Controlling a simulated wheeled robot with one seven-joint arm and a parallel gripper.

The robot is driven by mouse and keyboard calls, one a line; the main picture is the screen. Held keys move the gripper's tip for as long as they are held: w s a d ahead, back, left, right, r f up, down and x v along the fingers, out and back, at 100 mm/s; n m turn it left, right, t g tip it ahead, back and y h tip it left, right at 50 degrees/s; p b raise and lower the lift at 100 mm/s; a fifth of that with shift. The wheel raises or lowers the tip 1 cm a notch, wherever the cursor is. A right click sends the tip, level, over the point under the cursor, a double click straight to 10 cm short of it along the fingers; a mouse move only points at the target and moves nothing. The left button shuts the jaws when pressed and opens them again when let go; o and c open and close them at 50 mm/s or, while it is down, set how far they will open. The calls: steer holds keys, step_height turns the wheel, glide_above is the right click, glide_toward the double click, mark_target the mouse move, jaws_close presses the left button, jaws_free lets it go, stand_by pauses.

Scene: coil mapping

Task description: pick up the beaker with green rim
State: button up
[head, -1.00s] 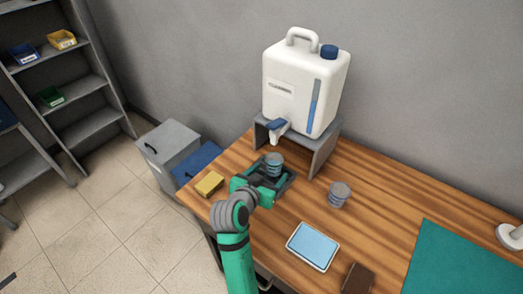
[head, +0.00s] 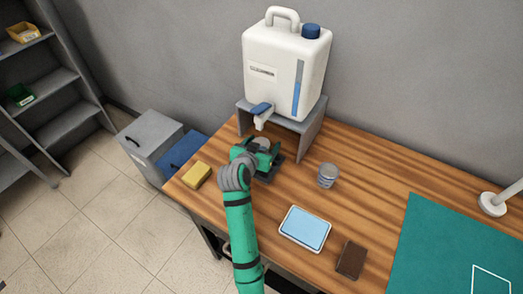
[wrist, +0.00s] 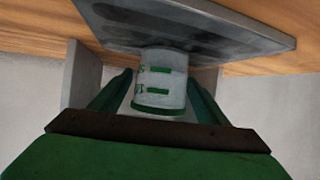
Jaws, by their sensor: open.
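The beaker with green rim (wrist: 160,88) shows in the wrist view as a pale cup with green bands and marks. The wrist picture is upside down, with the dark tray (wrist: 185,25) at the top and the beaker's base against it. My gripper (wrist: 160,80) is open, one green finger on each side of the beaker. I cannot tell whether either finger touches it. In the head view my gripper (head: 264,154) is at the tray under the dispenser tap, and only the pale top of the beaker (head: 262,143) shows past it.
The white dispenser (head: 285,65) on its grey stand (head: 308,145) rises close behind my gripper. Another beaker (head: 327,175) stands to the right. A yellow sponge (head: 196,175), a blue-topped tray (head: 305,229), a brown block (head: 351,260) and a green mat (head: 440,245) lie around.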

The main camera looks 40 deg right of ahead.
steer(key=shift+w+d+f, duration=0.3)
steer(key=shift+d, duration=0.1)
steer(key=c, duration=1.2)
steer(key=shift+r, duration=0.1)
